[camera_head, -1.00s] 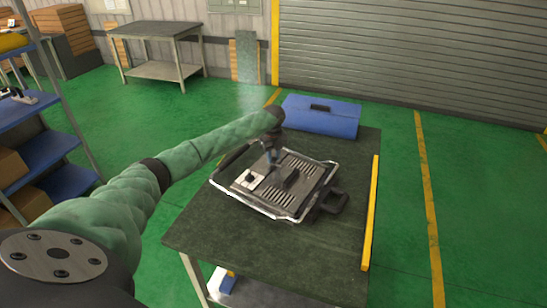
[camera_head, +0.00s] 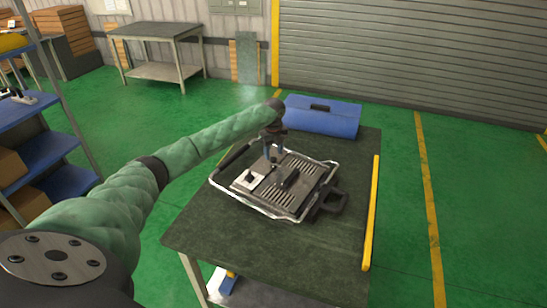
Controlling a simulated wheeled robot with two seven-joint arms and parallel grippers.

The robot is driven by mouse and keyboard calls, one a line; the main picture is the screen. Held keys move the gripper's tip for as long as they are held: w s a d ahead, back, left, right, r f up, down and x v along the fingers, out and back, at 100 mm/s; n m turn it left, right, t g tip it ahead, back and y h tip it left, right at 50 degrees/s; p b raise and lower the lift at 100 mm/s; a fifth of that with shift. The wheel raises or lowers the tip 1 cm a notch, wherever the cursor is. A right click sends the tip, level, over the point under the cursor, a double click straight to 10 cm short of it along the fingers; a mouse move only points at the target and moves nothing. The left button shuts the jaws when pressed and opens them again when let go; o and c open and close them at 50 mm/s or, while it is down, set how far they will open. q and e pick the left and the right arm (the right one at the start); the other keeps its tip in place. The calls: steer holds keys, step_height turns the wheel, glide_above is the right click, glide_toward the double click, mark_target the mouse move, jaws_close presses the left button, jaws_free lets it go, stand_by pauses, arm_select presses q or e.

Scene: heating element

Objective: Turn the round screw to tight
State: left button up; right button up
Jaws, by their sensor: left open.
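The heating element device (camera_head: 300,187) is a dark ribbed plate in a silver frame with black handles, lying on the dark work table (camera_head: 215,240). A small light square plate (camera_head: 248,179) with a dark knob, which may be the round screw, is on its left part. My left gripper (camera_head: 273,160) points down over the back left part of the device, behind and to the right of the light plate. It is open, with nothing seen between its fingers. Contact with the device is too small to tell. My right gripper is not in view.
A blue toolbox (camera_head: 322,116) stands at the back of the table. A yellow bar (camera_head: 371,212) lies along the right edge. The front of the table top is clear. A blue shelf rack (camera_head: 45,155) stands at the left.

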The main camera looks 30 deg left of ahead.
mark_target(273, 158)
arm_select(q)
steer(key=shift+r+b, duration=0.75)
steer(key=shift+r, duration=2)
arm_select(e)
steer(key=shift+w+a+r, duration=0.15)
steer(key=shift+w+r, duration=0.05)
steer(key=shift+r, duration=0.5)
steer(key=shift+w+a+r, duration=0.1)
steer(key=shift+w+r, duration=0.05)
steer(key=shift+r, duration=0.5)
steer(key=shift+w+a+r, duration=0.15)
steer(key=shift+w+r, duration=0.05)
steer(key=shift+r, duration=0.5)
arm_select(q)
steer(key=shift+r, duration=0.1)
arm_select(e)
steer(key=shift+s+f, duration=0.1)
